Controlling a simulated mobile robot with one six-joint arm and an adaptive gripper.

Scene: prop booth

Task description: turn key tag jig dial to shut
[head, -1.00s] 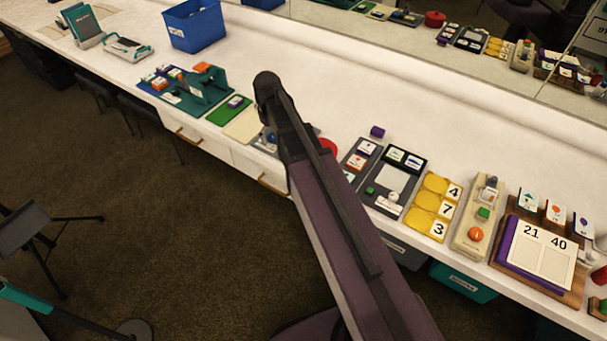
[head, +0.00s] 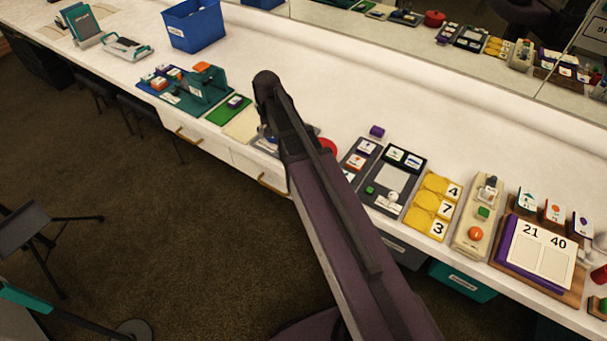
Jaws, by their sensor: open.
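My arm reaches up across the middle of the head view and covers part of the counter. My gripper is hidden behind the arm. A beige fixture (head: 463,245) with an orange round knob (head: 475,234) and a green block stands to the right. A dark board (head: 385,211) has a white knob (head: 393,196).
The white counter (head: 420,120) is clear along its back. A green stand (head: 205,88) and blue bin (head: 195,27) are at left. A yellow number tray (head: 421,218) and a wooden card board (head: 562,284) are at right. Drawers (head: 190,138) lie under the front edge.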

